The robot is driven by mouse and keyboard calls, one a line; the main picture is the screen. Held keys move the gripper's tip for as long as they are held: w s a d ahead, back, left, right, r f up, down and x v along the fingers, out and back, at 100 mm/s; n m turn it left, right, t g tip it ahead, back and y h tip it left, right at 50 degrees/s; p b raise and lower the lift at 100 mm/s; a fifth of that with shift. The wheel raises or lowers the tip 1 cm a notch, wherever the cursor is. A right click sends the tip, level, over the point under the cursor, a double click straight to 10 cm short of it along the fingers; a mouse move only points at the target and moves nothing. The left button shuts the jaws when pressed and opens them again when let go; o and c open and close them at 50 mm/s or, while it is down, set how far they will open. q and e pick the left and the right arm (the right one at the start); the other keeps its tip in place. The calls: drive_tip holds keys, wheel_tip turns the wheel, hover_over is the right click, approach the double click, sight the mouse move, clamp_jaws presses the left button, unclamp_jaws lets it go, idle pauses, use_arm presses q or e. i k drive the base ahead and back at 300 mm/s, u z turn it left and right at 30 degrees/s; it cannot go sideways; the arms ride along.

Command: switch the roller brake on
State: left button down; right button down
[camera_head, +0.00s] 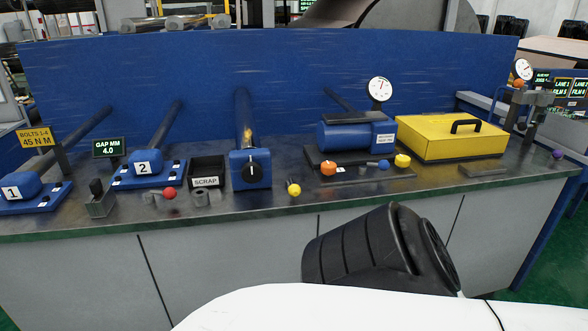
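A blue box (251,181) with a black rotary knob (252,170) on its front stands at the middle of the bench. A small light mark shows near the top of the knob. A dark roller (243,115) runs back from this box. I see no label naming it as the roller brake, and no other switch marked so. Neither of my grippers shows. A black ribbed part and a white part, which look like my own arm, cover the lower middle and right, in front of the bench and apart from the knob.
The bench (330,203) also carries a black SCRAP bin (206,172), blue stands numbered 1 (30,190) and 2 (148,170), a blue motor-like unit (345,137), a dial gauge (380,90) and a yellow case (450,138). Small coloured knobs lie near the front edge. A blue panel stands behind.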

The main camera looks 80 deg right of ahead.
sight(295, 190)
drive_tip(key=z, duration=1)
drive_tip(key=i, duration=0.85)
drive_tip(key=z, duration=0.85)
